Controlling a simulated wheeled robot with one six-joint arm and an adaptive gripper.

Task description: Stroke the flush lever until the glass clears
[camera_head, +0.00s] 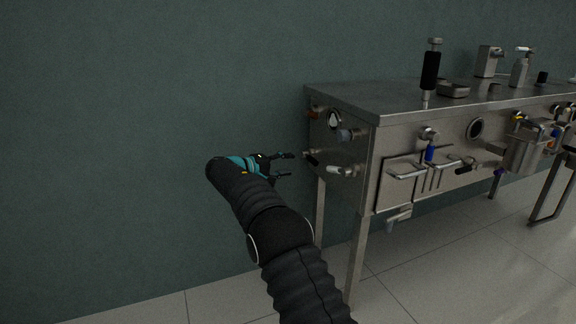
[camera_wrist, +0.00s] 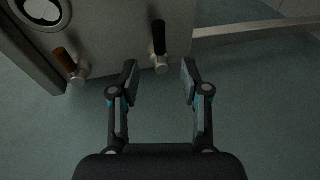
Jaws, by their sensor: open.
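My gripper (camera_head: 285,165) is open and empty beside the left end panel of a steel bench. In the wrist view its fingertips (camera_wrist: 159,72) are apart. A lever with a black grip (camera_wrist: 158,40) on a metal stub lies just beyond the gap between them, apparently untouched. The same black grip (camera_head: 311,160) shows low on the end panel in the head view. A lever with an orange-brown grip (camera_wrist: 66,60) is to its left. A round glass (camera_wrist: 42,9) in a metal rim is at the upper left, cut by the frame; its contents cannot be told. No label identifies the flush lever.
The steel bench (camera_head: 352,94) carries a black-bodied upright tool (camera_head: 430,72) and small fittings. A white-gripped lever (camera_head: 338,170) sits near the panel's corner. Handles and pipes stick out from its front. The floor and wall left of my gripper are clear.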

